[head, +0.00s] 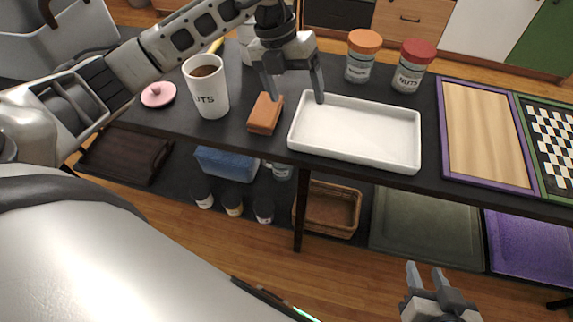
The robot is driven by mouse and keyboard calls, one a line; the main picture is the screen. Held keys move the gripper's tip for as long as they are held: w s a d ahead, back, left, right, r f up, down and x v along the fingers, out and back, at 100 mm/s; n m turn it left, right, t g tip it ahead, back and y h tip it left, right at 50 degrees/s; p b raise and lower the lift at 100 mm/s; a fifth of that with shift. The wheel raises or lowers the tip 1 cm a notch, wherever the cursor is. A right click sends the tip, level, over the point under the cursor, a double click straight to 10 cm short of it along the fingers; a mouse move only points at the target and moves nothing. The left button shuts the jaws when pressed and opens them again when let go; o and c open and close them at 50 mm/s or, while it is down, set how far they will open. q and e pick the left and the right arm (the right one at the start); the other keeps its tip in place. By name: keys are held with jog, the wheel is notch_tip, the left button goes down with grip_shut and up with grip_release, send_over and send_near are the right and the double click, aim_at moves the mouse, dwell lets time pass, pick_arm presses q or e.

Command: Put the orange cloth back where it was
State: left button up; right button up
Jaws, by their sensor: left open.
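The orange cloth (265,113), a small folded block, lies on the dark tabletop (215,140) between the white NUTS cup and the white tray (355,157). My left gripper (295,98) is open and points down just above and behind it. One finger is close to the cloth's upper right edge, the other is over the tray's back left corner. Nothing shows between the fingers; whether a finger touches the cloth I cannot tell. My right gripper (427,270) is low at the bottom right, away from the tabletop, with its fingers apart and empty.
The NUTS cup (208,95) with brown contents stands left of the cloth, beside a pink lid (158,94). An orange-lidded jar (361,60) and a red-lidded jar (412,70) stand behind the tray. A purple-framed board (487,135) and a chessboard (555,145) lie right. The lower shelf holds a wicker basket (330,212).

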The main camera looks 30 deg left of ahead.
pick_arm(q)
jog(key=s+d+h, duration=0.3)
jog(key=d+h, duration=0.2)
jog(key=d, duration=0.3)
jog(key=s+d+h, duration=0.3)
jog(key=d+h, duration=0.1)
jog(key=d, duration=0.4)
jog(key=s+d+r+n+t+h, duration=0.1)
jog(key=d+r+n+t+h, duration=0.3)
jog(key=r+n+t+h, duration=0.3)
jog(key=w+a+f+n+t+y, duration=0.1)
jog(key=a+f+n+t+y, duration=0.3)
jog(key=n, duration=0.5)
jog(key=a+f+n+t+y, duration=0.2)
jog(key=a+n+t+y, duration=0.1)
jog(key=n+t+y, duration=0.4)
jog(key=s+a+f+n+g+y, duration=0.2)
jog(key=s+f+n+g, duration=0.1)
jog(key=s+f+n, duration=0.2)
jog(key=s+a+f+n+g+y, duration=0.2)
jog(key=s+f+n+g+y, duration=0.1)
jog(key=f, duration=0.7)
jog(key=s+n+g, duration=0.1)
jog(key=s+n, duration=0.1)
jog(key=shift+s+a+f, duration=0.15)
jog(key=shift+s+a, duration=0.25)
